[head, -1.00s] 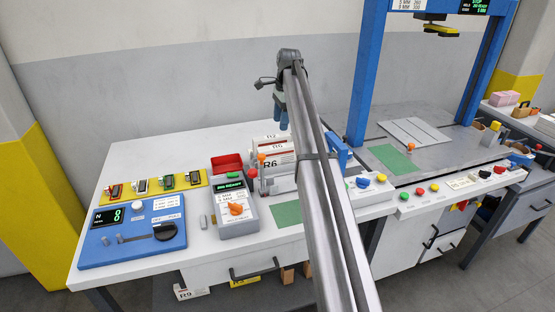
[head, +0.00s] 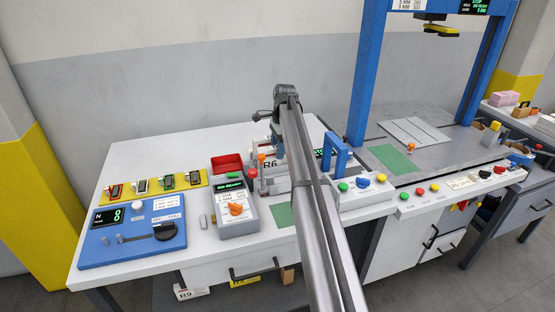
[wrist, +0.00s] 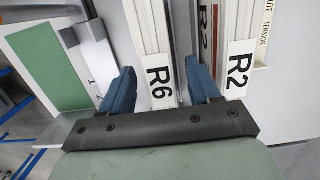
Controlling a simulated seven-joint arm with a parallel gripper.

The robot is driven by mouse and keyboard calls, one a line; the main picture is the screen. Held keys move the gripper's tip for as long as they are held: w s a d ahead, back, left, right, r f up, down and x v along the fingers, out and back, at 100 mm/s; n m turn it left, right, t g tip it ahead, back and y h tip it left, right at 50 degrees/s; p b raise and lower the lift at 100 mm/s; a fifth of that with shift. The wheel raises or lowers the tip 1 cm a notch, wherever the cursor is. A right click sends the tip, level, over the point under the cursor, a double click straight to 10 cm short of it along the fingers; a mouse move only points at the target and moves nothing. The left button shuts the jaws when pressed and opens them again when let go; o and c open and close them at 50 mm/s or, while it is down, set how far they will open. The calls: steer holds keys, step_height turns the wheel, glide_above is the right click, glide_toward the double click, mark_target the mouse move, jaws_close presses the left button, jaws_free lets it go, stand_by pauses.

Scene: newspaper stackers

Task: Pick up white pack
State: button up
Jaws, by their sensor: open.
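A white pack labelled R6 (head: 269,164) stands on the white bench, partly hidden by my arm in the head view. In the wrist view the R6 pack (wrist: 152,40) runs between the two blue fingers of my gripper (wrist: 160,80). The gripper is open, one finger on each side of the pack; I cannot tell whether they touch it. A second white pack labelled R2 (wrist: 239,65) lies just right of the right finger. In the head view my gripper (head: 277,142) is low over the packs.
A grey control box (head: 236,207) with an orange knob stands left of the packs, with a red tray (head: 227,163) behind it. A blue panel (head: 133,231) is farther left. A green mat (head: 285,214) lies in front. A blue handle-shaped frame (head: 336,158) stands to the right.

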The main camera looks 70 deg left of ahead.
step_height(320, 180, down, 2)
steer(key=shift+s+f, duration=0.1)
jaws_close()
stand_by(0.5)
